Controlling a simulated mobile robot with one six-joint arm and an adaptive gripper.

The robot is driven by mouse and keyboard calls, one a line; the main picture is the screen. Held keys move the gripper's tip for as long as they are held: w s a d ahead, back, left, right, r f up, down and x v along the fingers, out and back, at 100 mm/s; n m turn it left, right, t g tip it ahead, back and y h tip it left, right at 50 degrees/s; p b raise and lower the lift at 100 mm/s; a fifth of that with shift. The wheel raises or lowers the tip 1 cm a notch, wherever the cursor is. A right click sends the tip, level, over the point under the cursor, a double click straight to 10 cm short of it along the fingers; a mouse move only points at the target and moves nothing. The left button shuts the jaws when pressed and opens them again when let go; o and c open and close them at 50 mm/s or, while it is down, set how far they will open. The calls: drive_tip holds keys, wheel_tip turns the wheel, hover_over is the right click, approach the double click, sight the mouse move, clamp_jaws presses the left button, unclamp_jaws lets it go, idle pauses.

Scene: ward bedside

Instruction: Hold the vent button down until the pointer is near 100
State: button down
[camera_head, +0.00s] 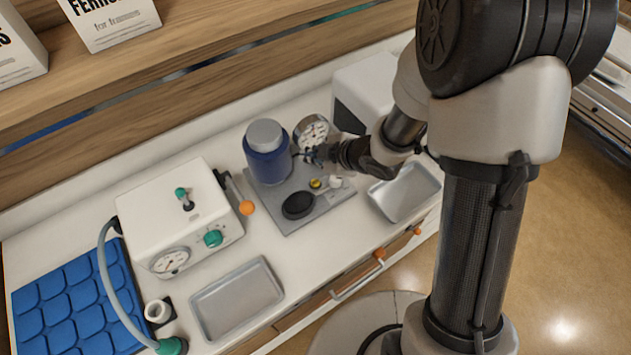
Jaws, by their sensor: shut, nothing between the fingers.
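A grey base plate (328,197) carries a blue tank with a grey lid (267,155), a round black pad (298,205) and a small yellow button (315,183), which may be the vent button. A small whitish part (335,182) sits beside the yellow button. A round dial gauge (311,131) stands at the back of the plate; its pointer is too small to read. My gripper (311,156) is shut and empty. It appears in front of the gauge's lower edge, above the yellow button in the picture, and looks apart from the button.
A white box (180,215) with a dial, green knobs and a hose stands left. One metal tray (238,299) lies in front, another (405,191) right of the plate. A blue padded mat (70,295) lies far left. A white box (368,90) stands behind my wrist.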

sight(313, 185)
wheel_tip(313, 185, down, 8)
drive_tip(key=b, duration=0.7)
drive_tip(key=shift+f, duration=0.25)
idle(0.8)
drive_tip(key=shift+f+b, duration=0.4)
drive_tip(key=shift+b, duration=0.1)
drive_tip(key=shift+f+b, duration=0.35)
idle(5.0)
